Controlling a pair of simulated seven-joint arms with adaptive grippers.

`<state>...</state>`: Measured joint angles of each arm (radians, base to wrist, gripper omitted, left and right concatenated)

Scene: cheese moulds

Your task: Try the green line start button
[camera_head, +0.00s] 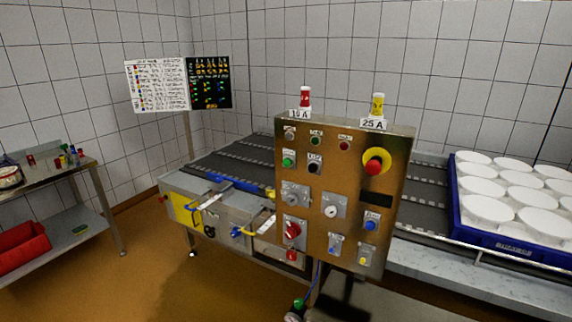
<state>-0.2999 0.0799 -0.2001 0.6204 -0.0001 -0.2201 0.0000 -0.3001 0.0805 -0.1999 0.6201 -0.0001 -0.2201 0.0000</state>
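The upright brown metal control panel (348,160) stands in the middle of the view, in front of the conveyor. A raised green button (288,161) sits at its left side, with a dark control (314,163) to its right. A smaller green button or lamp (315,141) is in the top row, beside a red one (344,146). The small labels are too small to read, so I cannot tell which green one is marked line start. Neither of my grippers is in view, and nothing covers the green controls.
A red mushroom button (373,166) on a yellow disc is at the panel's upper right. A red rotary switch (292,230) is lower left. A blue crate (510,245) of white moulds stands right. A side table (86,164) is left. Open floor lies between.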

